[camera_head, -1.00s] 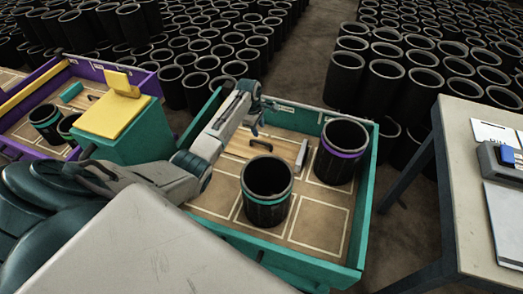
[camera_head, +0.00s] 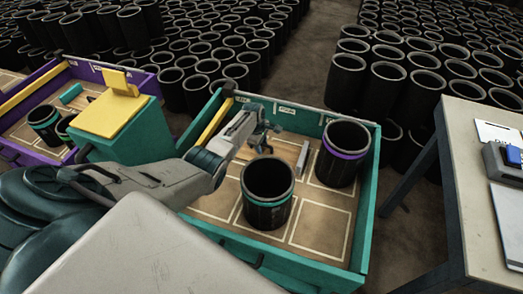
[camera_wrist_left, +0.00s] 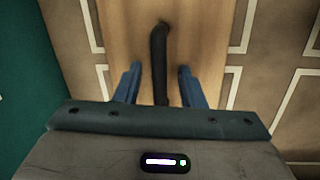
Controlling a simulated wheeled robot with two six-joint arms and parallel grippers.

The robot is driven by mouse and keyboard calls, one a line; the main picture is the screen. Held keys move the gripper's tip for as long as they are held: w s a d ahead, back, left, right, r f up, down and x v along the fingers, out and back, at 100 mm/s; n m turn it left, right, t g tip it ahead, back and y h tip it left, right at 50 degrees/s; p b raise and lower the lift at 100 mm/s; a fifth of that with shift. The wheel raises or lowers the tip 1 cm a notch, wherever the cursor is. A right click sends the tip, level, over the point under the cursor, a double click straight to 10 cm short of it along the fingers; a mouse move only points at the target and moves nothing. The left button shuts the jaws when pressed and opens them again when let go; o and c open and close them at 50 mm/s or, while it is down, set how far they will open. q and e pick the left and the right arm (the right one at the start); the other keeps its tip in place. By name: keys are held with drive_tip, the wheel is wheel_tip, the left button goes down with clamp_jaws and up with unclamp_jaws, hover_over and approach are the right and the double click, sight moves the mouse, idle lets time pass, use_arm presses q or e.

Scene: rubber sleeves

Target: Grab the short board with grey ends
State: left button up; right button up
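The short wooden board (camera_head: 284,147) lies in the green-walled tray, its grey end (camera_head: 302,158) showing to the right. My left gripper (camera_head: 262,136) is over the board and hides much of it in the head view. In the left wrist view the board (camera_wrist_left: 205,40) runs under the gripper, with a black handle (camera_wrist_left: 159,50) on top. The two blue fingers (camera_wrist_left: 158,82) are apart, one on each side of the handle, with gaps between. The board's other end is hidden. My right gripper is not in view.
The green tray (camera_head: 366,200) has a floor marked with pale rectangles. A sleeve with a green band (camera_head: 267,200) stands close in front of my gripper; one with a purple band (camera_head: 342,153) stands to the right. A yellow strip (camera_head: 214,121) lies along the left. A table (camera_head: 462,150) stands at right.

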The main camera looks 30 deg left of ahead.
use_arm(q)
clamp_jaws()
drive_tip(key=shift+r, duration=0.2)
idle(0.3)
